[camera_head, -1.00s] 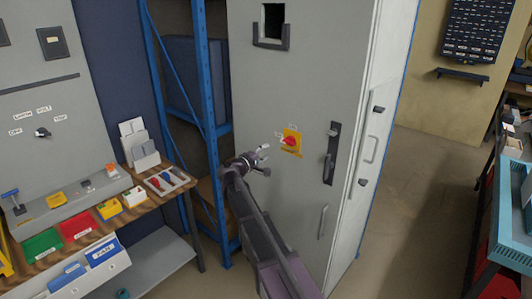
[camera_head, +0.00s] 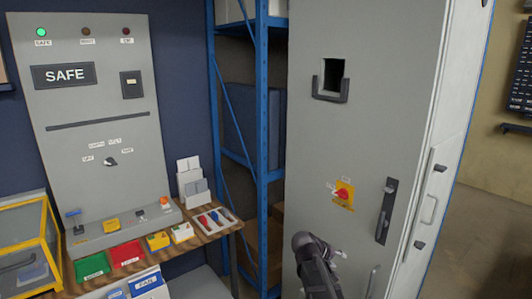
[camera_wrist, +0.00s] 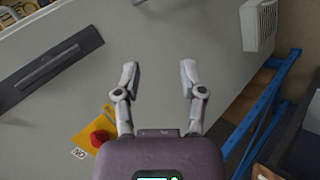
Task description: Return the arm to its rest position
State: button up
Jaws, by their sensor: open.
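My gripper (camera_head: 338,256) is at the lower middle of the head view, in front of the grey cabinet (camera_head: 370,120). In the wrist view my gripper (camera_wrist: 157,78) has its two fingers spread wide with nothing between them. The cabinet's red rotary switch (camera_head: 344,190) on a yellow plate sits above the gripper in the head view. In the wrist view the red knob (camera_wrist: 100,138) shows to the left of the fingers, partly hidden by my gripper's body. The fingers appear apart from the knob.
A control panel (camera_head: 95,120) with a "SAFE" display and a lit green lamp stands at the left. A wooden bench (camera_head: 215,234) holds red and green bins and screwdrivers. A blue rack (camera_head: 263,110) stands beside the cabinet. A black door handle (camera_head: 386,210) projects right of the switch.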

jog(key=s+a+f+g+y, duration=0.1)
jog(key=s+a+f+y, duration=0.1)
jog(key=s, duration=0.4)
jog(key=s+a+f+m+g+y, duration=0.1)
jog(key=s+a+f+y, duration=0.1)
jog(key=s+y, duration=0.2)
jog(key=s+a+f+m+g+y, duration=0.1)
jog(key=s+a+f+g+y, duration=0.1)
jog(key=s, duration=0.6)
jog(key=shift+s+a+f+y, duration=0.2)
jog(key=shift+s+a+y, duration=0.1)
jog(key=shift+a+y, duration=0.15)
jog(key=shift+w+d+m, duration=0.1)
jog(key=shift+m, duration=0.2)
